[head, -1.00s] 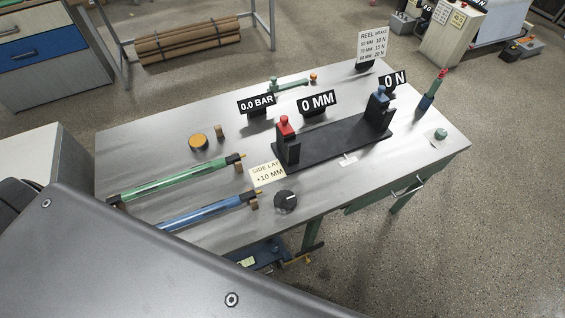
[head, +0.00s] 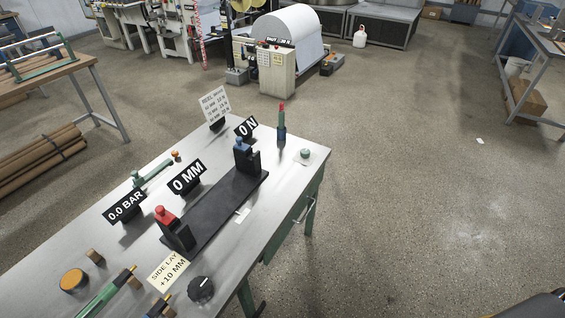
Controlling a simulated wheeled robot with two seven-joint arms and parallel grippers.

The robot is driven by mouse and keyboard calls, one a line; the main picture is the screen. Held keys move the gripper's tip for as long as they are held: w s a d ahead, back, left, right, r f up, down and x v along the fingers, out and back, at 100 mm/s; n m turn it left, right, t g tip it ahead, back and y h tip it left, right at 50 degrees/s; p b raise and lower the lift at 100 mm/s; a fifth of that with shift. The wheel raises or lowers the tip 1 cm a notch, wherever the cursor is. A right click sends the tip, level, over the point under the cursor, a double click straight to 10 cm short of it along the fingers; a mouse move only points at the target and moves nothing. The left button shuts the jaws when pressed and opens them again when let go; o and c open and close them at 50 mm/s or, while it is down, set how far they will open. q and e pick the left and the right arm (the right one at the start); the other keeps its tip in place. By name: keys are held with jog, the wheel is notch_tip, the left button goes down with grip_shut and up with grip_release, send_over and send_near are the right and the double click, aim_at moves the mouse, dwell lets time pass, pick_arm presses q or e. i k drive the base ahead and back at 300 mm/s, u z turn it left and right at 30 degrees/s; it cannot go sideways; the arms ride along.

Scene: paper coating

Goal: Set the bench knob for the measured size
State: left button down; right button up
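The bench knob (head: 201,289) is a black dial with a white pointer mark, near the front edge of the metal bench (head: 237,245). Beside it stands a card (head: 169,272) reading "SIDE LAY +10 MM". A black measuring fixture (head: 216,212) has a red-topped post (head: 176,230) and a blue-topped post (head: 246,158), with nothing between them. Displays read "0 MM" (head: 187,177), "0.0 BAR" (head: 125,206) and "0 N" (head: 246,127). A reel brake card (head: 214,104) stands at the back; its lines are too small to read now. Neither gripper is in view.
A green roller (head: 104,298) lies at the lower left of the bench. An orange-topped round item (head: 73,280) sits nearby. A machine with a large white paper reel (head: 288,32) stands beyond. The floor (head: 400,190) right of the bench is open.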

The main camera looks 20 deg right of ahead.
aim_at(305, 153)
jog(key=u, duration=3.25)
jog(key=k, duration=1.85)
jog(key=z, duration=1.7)
